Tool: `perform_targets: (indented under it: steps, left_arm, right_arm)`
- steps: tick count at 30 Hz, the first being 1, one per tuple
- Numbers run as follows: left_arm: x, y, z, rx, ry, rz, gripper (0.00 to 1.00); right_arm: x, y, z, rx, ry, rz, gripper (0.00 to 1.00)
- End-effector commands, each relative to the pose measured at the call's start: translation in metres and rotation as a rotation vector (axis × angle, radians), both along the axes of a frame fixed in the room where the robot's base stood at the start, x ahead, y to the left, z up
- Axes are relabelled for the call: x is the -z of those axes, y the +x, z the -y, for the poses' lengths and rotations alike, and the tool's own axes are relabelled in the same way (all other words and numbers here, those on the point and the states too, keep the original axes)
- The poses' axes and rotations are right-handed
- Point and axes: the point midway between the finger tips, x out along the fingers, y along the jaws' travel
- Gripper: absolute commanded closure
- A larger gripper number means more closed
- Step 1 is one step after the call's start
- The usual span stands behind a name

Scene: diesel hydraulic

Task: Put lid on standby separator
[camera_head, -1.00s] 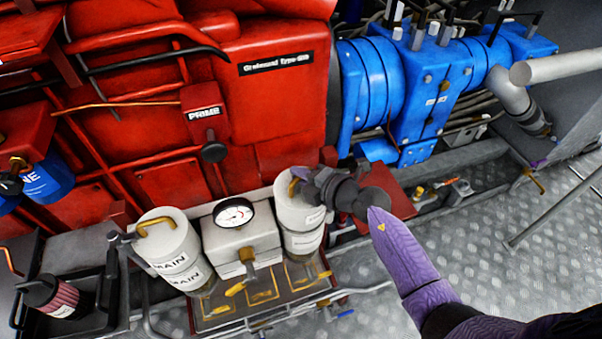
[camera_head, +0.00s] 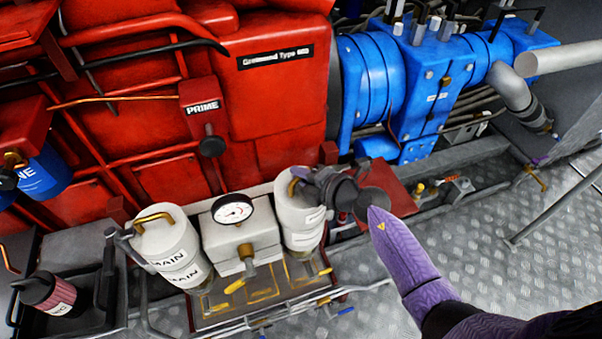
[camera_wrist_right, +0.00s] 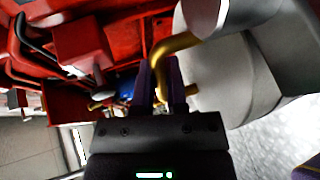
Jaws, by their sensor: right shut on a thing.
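The standby separator (camera_head: 303,238) is the right-hand white canister beside the gauge block. Its white lid (camera_head: 290,208) is at the top, in line with the body; I cannot tell whether it is fully seated. My right gripper (camera_head: 303,178) is at the lid's brass handle (camera_head: 293,188), shut on it. In the right wrist view the purple fingers (camera_wrist_right: 162,88) are around the brass handle (camera_wrist_right: 172,47), with the pale round lid (camera_wrist_right: 215,85) beside them. My left gripper is not in view.
The main separator (camera_head: 168,247) with its own brass handle stands at left. A gauge (camera_head: 233,210) on a white block sits between the canisters. A dark bottle (camera_head: 47,292) stands in a black tray at lower left. Red engine panels rise behind; tread-plate floor (camera_head: 520,270) is open at right.

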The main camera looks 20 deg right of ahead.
Motion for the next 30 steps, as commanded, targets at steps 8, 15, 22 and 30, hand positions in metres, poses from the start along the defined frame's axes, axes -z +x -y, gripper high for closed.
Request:
perform_targets:
  steps: [8, 15, 22, 30]
  left_arm:
    - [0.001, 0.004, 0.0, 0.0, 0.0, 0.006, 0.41]
    - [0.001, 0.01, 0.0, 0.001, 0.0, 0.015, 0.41]
    - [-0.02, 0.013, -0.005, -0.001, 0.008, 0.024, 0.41]
    - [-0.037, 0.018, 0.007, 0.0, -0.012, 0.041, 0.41]
  right_arm:
    - [0.0, 0.0, 0.0, 0.0, 0.0, 0.0, 0.42]
    - [0.001, 0.0, 0.0, -0.001, 0.0, -0.002, 0.42]
    - [-0.016, -0.029, 0.017, 0.0, -0.002, -0.002, 0.42]
    - [-0.032, -0.074, 0.043, 0.0, -0.001, 0.0, 0.42]
